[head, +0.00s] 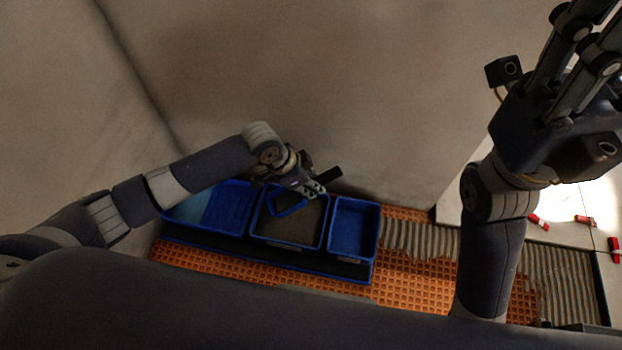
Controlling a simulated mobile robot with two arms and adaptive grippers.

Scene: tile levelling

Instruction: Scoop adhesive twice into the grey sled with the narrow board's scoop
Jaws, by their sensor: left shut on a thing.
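My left gripper (314,190) is over the middle blue bin and is shut on a dark tool, which looks like the scoop. A black handle-like end (328,175) sticks out to the right of the fingers. A blue angular rim (277,212) shows just below the gripper, inside the bin; I cannot tell if it belongs to the tool. Grey-brown adhesive (300,228) fills the middle bin (285,245). I cannot make out the grey sled or the narrow board. My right gripper (590,40) is raised at the upper right, its fingertips cut off by the frame.
Blue bins stand left (228,210) and right (354,228) of the middle one, in a dark blue tray (300,268). Orange matting (420,293) and ridged adhesive (425,240) cover the floor. Pale tiles (540,205) with red clips (585,220) lie at right. A wall rises behind.

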